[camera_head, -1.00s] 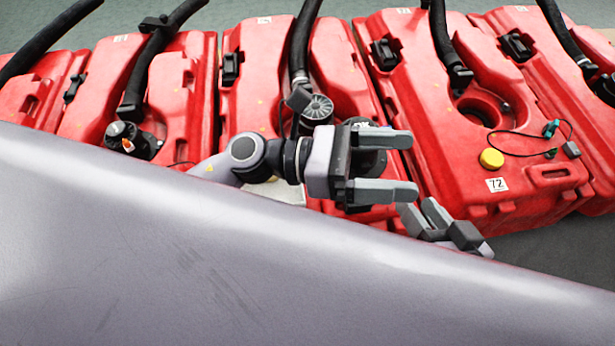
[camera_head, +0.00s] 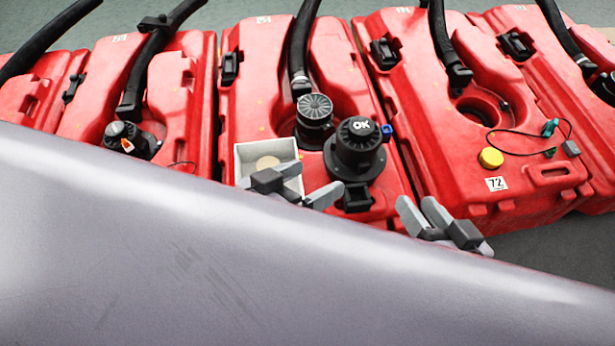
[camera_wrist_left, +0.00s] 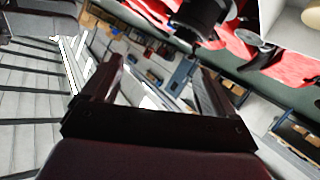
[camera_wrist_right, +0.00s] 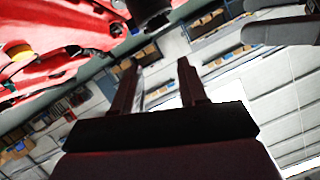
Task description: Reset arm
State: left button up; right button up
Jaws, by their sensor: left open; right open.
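My left gripper (camera_head: 310,192) is low in the head view, in front of the middle red tank and partly hidden by the large grey surface across the foreground. Its fingers are apart and empty in the left wrist view (camera_wrist_left: 155,82). My right gripper (camera_head: 422,212) is further right, in front of the tank marked 72, also partly hidden by the grey surface. Its fingers are apart with nothing between them in the right wrist view (camera_wrist_right: 160,82).
Several red tanks (camera_head: 455,120) with black hoses stand in a row behind the grippers. A black OK cap (camera_head: 358,145) and a white open box (camera_head: 250,155) are on the middle tank. A yellow cap (camera_head: 491,158) lies on the tank marked 72.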

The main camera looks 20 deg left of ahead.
pick_arm(q)
jog(key=s+a+r+y+p, duration=0.1)
jog(key=a+r+p, duration=0.2)
jog(key=p, duration=0.7)
jog(key=s+a+r+g+y+p, duration=0.1)
jog(key=s+a+r+y+p, duration=0.1)
jog(key=a+r+p, duration=0.2)
jog(key=s+a+r+y+p, duration=0.1)
jog(key=a+r+p, duration=0.3)
jog(key=p, duration=1.4)
jog(key=shift+s+r+y, duration=0.4)
jog(key=shift+r+y, duration=0.3)
jog(key=shift+r, duration=1.6)
pick_arm(e)
jog(key=s+d+r+h, duration=0.2)
jog(key=d+r, duration=0.3)
jog(key=r, duration=0.2)
jog(key=s+d+r+g+h, duration=0.1)
jog(key=s+d+r+h, duration=0.2)
jog(key=d+r, duration=0.3)
jog(key=shift+d+r+h, duration=0.2)
jog(key=shift+r+h, duration=0.1)
jog(key=shift+r, duration=0.95)
